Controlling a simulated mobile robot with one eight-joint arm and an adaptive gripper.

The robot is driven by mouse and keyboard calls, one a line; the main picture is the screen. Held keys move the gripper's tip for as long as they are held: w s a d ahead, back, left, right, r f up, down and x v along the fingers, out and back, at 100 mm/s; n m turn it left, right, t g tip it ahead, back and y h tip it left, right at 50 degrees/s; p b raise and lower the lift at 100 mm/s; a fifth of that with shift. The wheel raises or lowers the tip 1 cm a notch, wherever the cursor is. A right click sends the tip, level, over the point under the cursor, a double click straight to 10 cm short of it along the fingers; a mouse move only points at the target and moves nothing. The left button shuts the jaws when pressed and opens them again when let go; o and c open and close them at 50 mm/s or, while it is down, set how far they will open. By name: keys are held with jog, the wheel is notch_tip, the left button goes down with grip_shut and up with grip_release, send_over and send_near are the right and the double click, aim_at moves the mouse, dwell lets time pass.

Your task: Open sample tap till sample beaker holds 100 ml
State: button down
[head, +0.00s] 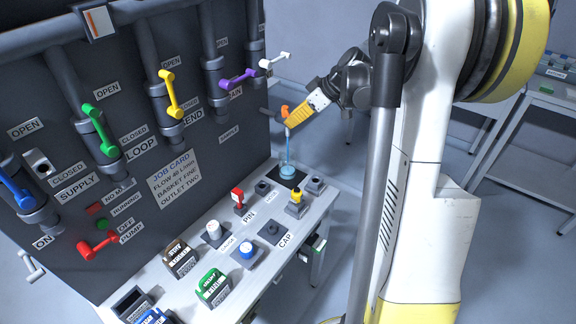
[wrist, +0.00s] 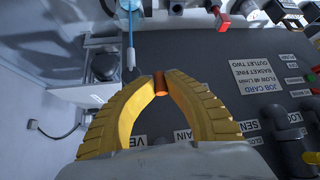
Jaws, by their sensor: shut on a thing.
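The orange handle of the sample tap (head: 285,111) sticks out at the right edge of the dark panel, above the bench. My gripper (head: 292,119) has its yellow fingers closed on this handle; the wrist view shows the orange handle (wrist: 160,83) pinched between the two fingertips. A thin blue stream (head: 288,143) runs down from the tap into the sample beaker (head: 288,171), and the stream also shows in the wrist view (wrist: 131,45). The clear beaker stands upright on a dark pad and holds some blue liquid. Its markings are too small to read.
The panel carries blue, green, yellow, purple and white valve handles and a red pump handle (head: 97,246). The bench (head: 328,203) holds a red-topped piece (head: 238,199), a yellow-topped piece (head: 296,199) and several other items near the beaker. Open floor lies right of the bench.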

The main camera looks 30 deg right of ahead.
jog(key=shift+w+a+m+t+h, duration=0.25)
jog(key=shift+a+m+h, duration=0.25)
jog(key=shift+m, duration=0.3)
jog(key=shift+w+a+m+t+h, duration=0.25)
jog(key=shift+a+m+h, duration=0.35)
jog(key=shift+m, duration=0.3)
jog(key=shift+w+a+m+t+h, duration=0.1)
jog(key=shift+w+a+m+h, duration=0.3)
jog(key=shift+m+h, duration=0.4)
jog(key=shift+s, duration=0.1)
dwell(1.1)
dwell(3.6)
jog(key=shift+w+a+m+h, duration=0.35)
jog(key=shift+w+m+h, duration=0.15)
jog(key=shift+m, duration=0.45)
jog(key=shift+w+a+m+h, duration=0.4)
jog(key=shift+m+h, duration=0.2)
jog(key=shift+m, duration=0.35)
